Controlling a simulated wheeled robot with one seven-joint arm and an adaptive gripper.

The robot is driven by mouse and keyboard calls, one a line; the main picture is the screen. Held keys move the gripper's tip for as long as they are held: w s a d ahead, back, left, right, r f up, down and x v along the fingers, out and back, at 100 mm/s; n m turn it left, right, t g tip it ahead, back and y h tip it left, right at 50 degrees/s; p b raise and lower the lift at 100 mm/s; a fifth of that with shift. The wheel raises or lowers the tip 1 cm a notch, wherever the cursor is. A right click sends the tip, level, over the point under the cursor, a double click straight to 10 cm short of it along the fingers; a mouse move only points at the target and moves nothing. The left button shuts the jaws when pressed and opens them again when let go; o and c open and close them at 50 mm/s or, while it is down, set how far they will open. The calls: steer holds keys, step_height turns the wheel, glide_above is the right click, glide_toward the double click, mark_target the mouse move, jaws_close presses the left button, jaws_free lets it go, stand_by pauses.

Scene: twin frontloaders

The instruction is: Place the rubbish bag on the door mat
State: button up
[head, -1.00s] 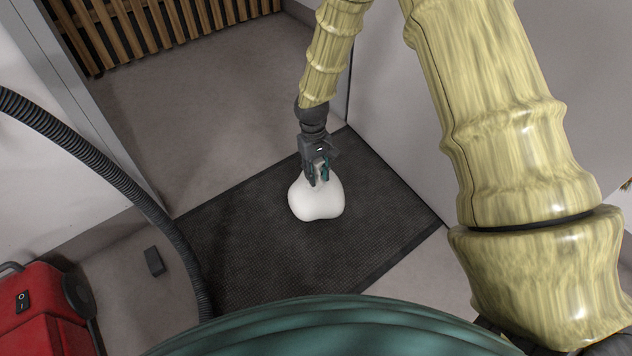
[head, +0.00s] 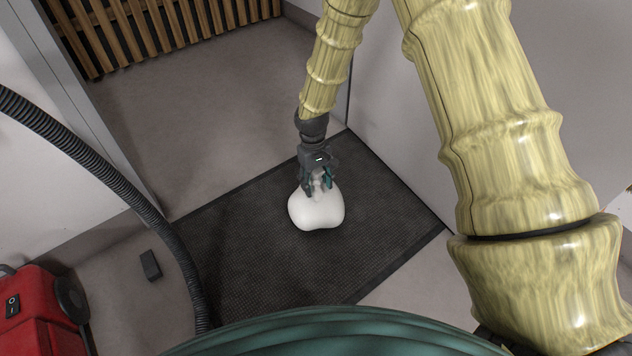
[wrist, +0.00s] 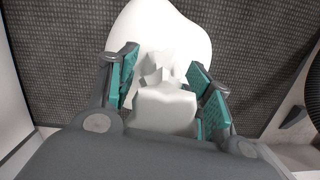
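The white rubbish bag (head: 316,211) stands upright on the dark door mat (head: 250,265), near its middle, and appears to rest on it. My gripper (head: 317,185) is directly above the bag, pointing down. Its fingers are spread on either side of the bag's knotted neck. In the wrist view the bag (wrist: 168,30) shows between the teal finger pads of my gripper (wrist: 163,78), with a gap beside the neck. The mat's ribbed surface (wrist: 260,45) fills the background there. The bag's underside is hidden.
A black hose (head: 110,180) runs down the left side and over the mat's left edge. A red machine (head: 38,315) stands at the lower left, with a small dark block (head: 150,265) near it. A white wall (head: 410,130) borders the mat's right. Grey floor lies clear behind.

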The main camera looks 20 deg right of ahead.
stand_by(0.3)
steer(key=r+p, duration=0.2)
steer(key=r, duration=0.2)
steer(key=w+r+p, duration=0.1)
steer(key=r+p, duration=0.1)
steer(key=r, duration=0.2)
steer(key=r+p, duration=0.3)
steer(key=r, duration=0.1)
steer(key=shift+w+a, duration=0.1)
steer(key=shift+w, duration=0.1)
